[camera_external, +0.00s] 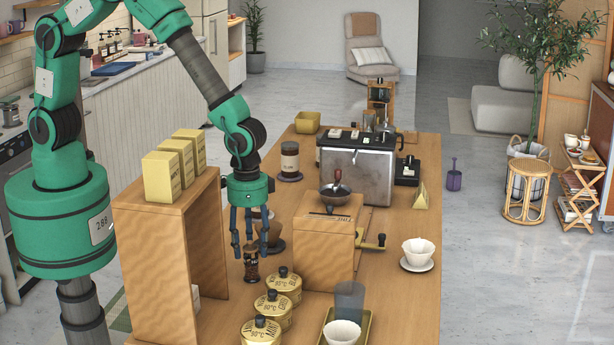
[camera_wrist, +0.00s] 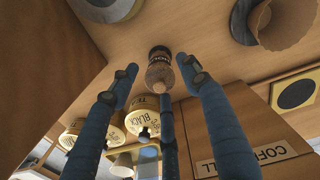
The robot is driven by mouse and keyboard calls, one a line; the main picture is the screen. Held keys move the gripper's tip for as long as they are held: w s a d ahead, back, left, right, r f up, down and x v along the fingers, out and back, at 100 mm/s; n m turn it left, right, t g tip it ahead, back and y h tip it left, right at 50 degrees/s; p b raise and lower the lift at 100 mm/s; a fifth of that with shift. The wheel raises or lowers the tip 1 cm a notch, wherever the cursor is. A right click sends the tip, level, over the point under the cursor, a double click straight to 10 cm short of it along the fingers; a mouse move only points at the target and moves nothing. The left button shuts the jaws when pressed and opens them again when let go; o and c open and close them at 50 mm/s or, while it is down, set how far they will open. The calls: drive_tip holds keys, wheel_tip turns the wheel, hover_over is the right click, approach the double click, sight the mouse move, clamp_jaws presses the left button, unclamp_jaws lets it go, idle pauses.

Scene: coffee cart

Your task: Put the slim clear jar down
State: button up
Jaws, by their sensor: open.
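The slim clear jar (camera_external: 251,266), with dark contents and a dark label, appears to stand upright on the wooden cart top, just below my gripper (camera_external: 250,248). It also shows in the wrist view (camera_wrist: 160,68), between and beyond the fingertips. My gripper has its blue fingers spread and pointing down, also seen in the wrist view (camera_wrist: 160,88). The fingers look apart from the jar, with no clear contact.
A wooden shelf (camera_external: 150,235) topped with yellow boxes (camera_external: 176,165) stands close on the left. A wooden coffee box (camera_external: 322,258) stands on the right. Yellow tins (camera_external: 273,305) sit in front. A cone-shaped dripper (camera_external: 274,236) is close behind.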

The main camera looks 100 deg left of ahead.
wheel_tip(320, 180, up, 8)
drive_tip(key=shift+f, duration=0.15)
idle(0.6)
drive_tip(key=shift+s+a+r, duration=0.1)
drive_tip(key=shift+r, duration=0.5)
drive_tip(key=s+a+r+m+t, duration=0.1)
drive_tip(key=s+a+r, duration=0.1)
drive_tip(key=s+r, duration=0.35)
drive_tip(key=s+a+r+t, duration=0.1)
drive_tip(key=s+a+r, duration=0.1)
drive_tip(key=r, duration=0.7)
drive_tip(key=s+a+r+m+t, duration=0.1)
drive_tip(key=s+a+r, duration=0.1)
drive_tip(key=s+r, duration=0.35)
drive_tip(key=s+a+r+m+t, duration=0.1)
drive_tip(key=s+r, duration=0.4)
drive_tip(key=s, duration=0.5)
drive_tip(key=s+a+r+t, duration=0.1)
drive_tip(key=s+a+r, duration=0.1)
drive_tip(key=s+r, duration=0.4)
drive_tip(key=s, duration=0.4)
drive_tip(key=shift+a+m+t, duration=0.3)
drive_tip(key=shift+a+m, duration=0.1)
